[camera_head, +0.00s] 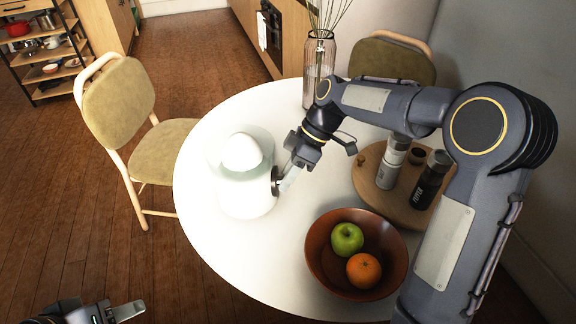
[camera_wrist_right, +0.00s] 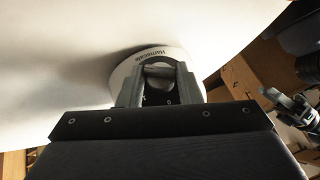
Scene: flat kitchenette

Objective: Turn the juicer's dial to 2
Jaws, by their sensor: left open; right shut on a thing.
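The white juicer (camera_head: 245,193) with a domed top stands upright on the round white table. Its dark dial (camera_head: 276,181) is on the side facing right. My right gripper (camera_head: 286,181) reaches in from the right and is shut on the dial. In the right wrist view the dial (camera_wrist_right: 160,72) sits between the two fingers, below the lettering on the juicer's base (camera_wrist_right: 143,57). The dial's setting cannot be read. My left gripper (camera_head: 127,312) is open and empty at the bottom left, away from the table and partly cut off by the frame.
The white table (camera_head: 215,245) is clear left and in front of the juicer. A brown bowl (camera_head: 320,265) with an apple and an orange stands to the right. A wooden board (camera_head: 370,165) holds shakers. A glass vase (camera_head: 318,70) stands behind. Chairs (camera_head: 120,105) flank the table.

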